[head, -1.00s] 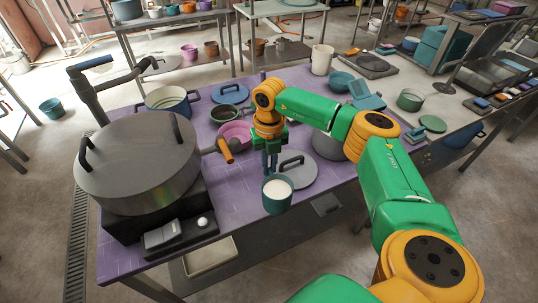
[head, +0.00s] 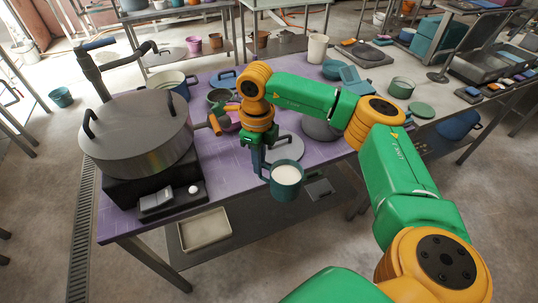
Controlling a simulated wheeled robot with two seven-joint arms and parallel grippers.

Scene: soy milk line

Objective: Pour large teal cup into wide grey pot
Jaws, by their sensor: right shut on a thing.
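The large teal cup (head: 287,184) holds white liquid almost to its rim and looks upright. My right gripper (head: 266,168) points down and is shut on the cup's left side, holding it in front of the table's near edge. A grey round vessel (head: 322,130) stands on the purple table behind my right arm. It may be the wide grey pot; the arm hides much of it, and I cannot see inside. A larger grey cooker (head: 135,145) with a lid stands on a black base at the left. My left gripper is not in view.
A grey lid (head: 285,149) lies flat behind the cup.

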